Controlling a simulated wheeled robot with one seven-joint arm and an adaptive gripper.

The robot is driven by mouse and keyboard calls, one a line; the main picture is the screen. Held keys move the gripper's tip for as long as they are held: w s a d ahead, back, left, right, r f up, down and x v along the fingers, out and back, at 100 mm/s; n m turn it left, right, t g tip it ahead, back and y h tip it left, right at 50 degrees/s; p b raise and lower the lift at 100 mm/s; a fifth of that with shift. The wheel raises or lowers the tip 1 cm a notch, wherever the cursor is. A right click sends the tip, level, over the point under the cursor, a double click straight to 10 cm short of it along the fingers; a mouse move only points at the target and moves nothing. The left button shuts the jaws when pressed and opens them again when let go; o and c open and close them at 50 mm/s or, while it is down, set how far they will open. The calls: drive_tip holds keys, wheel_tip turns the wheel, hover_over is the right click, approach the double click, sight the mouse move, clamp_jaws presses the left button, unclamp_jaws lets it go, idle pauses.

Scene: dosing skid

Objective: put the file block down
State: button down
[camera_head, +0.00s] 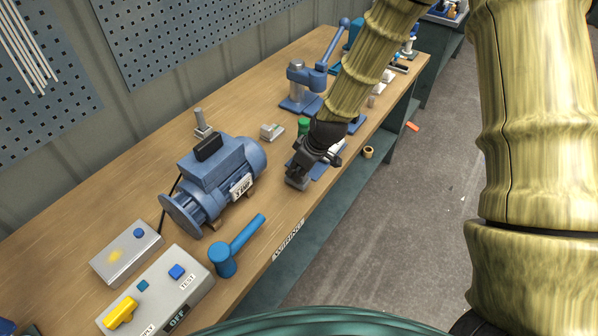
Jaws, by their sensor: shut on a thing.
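My gripper (302,167) reaches down to the wooden workbench near its front edge, to the right of the blue motor. It is shut on a small grey block (297,183), which I take to be the file block. The block shows below the dark fingers, at or very close to the bench top. I cannot tell whether its underside touches the wood. My fingers and wrist hide part of it.
The bench (262,188) has bare wood between the block and the blue motor (215,175). A green cylinder (303,126) and a blue press (300,88) stand behind. A blue mallet-like tool (236,247) and grey control boxes (160,295) lie nearer me.

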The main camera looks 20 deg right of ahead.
drive_tip(key=shift+f+p, duration=0.3)
drive_tip(key=shift+f, duration=0.65)
drive_tip(key=shift+f, duration=0.15)
drive_tip(key=c, duration=1.3)
unclamp_jaws()
drive_tip(key=shift+b+v, duration=1.4)
drive_tip(key=shift+v, duration=4.75)
